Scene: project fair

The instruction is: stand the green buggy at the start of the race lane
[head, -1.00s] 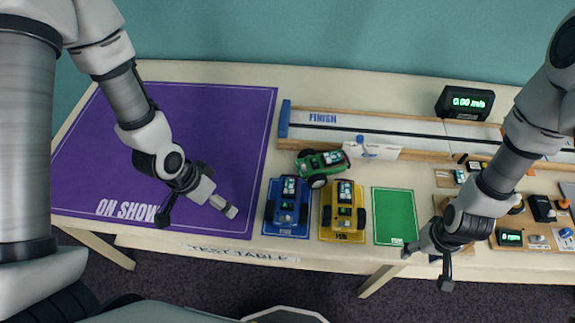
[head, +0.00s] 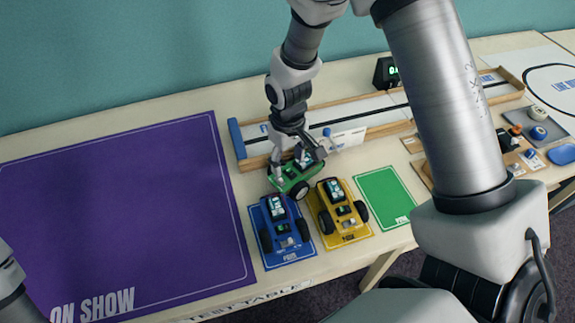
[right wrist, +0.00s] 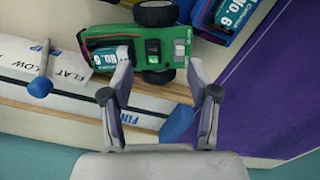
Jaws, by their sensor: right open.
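The green buggy (head: 291,184) is on the table, close to the front rail at the FINISH end of the race lane (head: 366,111). The lane's far right end is partly hidden by my right arm. My left gripper is out of view.
A blue buggy (head: 282,224) and a yellow buggy (head: 338,208) stand on mats just in front. A green mat (head: 384,196) is empty of buggies. A purple mat (head: 120,215) lies clear at left. A black timer box (head: 385,72) stands behind the lane.

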